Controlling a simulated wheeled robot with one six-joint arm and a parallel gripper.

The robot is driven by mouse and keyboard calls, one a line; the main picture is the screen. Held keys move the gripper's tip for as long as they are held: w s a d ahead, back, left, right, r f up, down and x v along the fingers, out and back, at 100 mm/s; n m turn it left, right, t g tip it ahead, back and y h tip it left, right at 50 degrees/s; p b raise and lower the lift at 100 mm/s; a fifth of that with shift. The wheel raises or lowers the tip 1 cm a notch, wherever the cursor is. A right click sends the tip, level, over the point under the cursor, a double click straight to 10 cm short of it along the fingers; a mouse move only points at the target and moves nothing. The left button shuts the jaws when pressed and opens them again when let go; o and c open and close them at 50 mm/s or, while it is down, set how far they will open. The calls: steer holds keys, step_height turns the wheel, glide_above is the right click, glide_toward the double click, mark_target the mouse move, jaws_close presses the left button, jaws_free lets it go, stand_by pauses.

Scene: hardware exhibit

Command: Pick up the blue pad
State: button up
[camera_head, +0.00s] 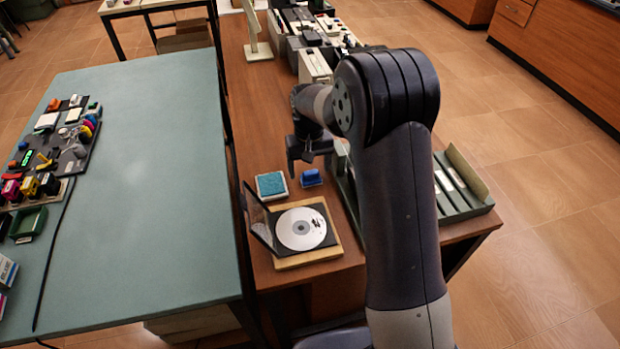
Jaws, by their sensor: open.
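A teal-blue square pad (271,185) in a pale shallow case lies on the brown wooden table, behind an open disc case. A small dark-blue block-like thing (311,177) stands just right of it. I cannot tell for sure which of the two is the blue pad. My gripper (300,160) is open, with its fingers pointing down. In the picture it is just above and behind the dark-blue thing and right of the teal pad. It appears empty and apart from both.
The open case with a silver disc (301,229) lies on a wooden board in front. A green tray of dark slats (465,188) is at the right, partly behind my arm. Boxes and devices (315,66) crowd the back. A green-topped table (150,190) stands left.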

mark_target(311, 172)
steer(key=f, duration=0.1)
steer(key=w+f, duration=0.1)
steer(key=shift+d+f, duration=0.2)
steer(key=shift+f, duration=0.4)
steer(key=shift+c, duration=0.2)
steer(key=c, duration=1)
